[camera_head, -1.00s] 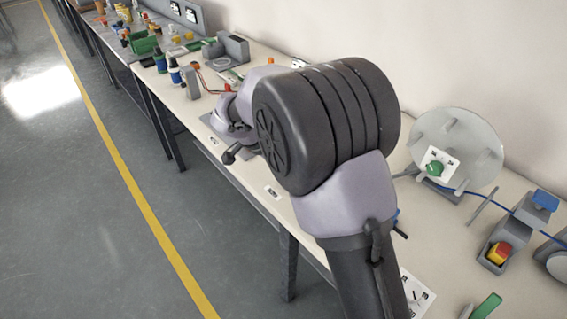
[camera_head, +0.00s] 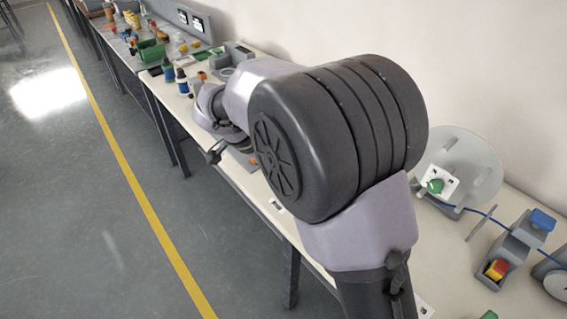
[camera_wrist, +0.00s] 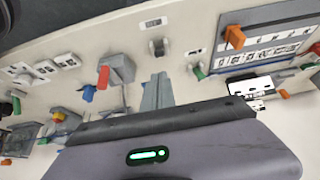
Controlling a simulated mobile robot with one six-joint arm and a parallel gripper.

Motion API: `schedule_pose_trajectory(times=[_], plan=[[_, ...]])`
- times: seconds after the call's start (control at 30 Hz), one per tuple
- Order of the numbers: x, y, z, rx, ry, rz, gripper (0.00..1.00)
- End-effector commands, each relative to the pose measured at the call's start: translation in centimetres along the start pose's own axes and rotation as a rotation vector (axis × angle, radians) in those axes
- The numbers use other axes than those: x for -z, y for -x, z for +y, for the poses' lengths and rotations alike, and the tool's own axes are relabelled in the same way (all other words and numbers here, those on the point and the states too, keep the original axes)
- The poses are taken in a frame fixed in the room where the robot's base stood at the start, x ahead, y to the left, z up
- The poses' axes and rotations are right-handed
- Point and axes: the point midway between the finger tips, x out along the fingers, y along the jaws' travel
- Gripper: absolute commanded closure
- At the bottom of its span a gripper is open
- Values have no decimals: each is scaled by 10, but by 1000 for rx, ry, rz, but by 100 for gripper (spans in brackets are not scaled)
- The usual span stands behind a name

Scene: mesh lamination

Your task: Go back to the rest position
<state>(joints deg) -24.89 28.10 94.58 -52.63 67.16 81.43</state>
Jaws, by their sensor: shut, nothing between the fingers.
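My gripper (camera_wrist: 157,82) shows in the wrist view as grey fingers brought together beyond its housing with a green light. Nothing shows between the fingers, and the long bench top lies beyond them. In the head view my arm is folded above the bench and covers its middle part.
The bench (camera_head: 520,285) runs along the wall. At right stand a round clear disc (camera_head: 480,160), a red-yellow button box (camera_head: 497,268) and a blue-topped block (camera_head: 542,220). Bottles (camera_head: 182,80) and a green bin (camera_head: 150,50) stand farther off. The floor at left is clear.

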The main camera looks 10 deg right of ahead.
Motion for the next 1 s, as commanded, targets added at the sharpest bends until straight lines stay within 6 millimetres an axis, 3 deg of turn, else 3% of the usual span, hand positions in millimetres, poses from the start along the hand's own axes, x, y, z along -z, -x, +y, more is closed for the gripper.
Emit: schedule_pose_trajectory(times=[0.53,0.6,0.67,0.8,0.9,1.0], plan=[[-2,6,0,2,1,0,100],[4,12,8,7,9,-16,100],[12,26,28,20,33,-53,100],[27,74,113,122,147,-186,100],[19,103,172,247,239,-245,100],[1,122,218,384,322,-251,100]])
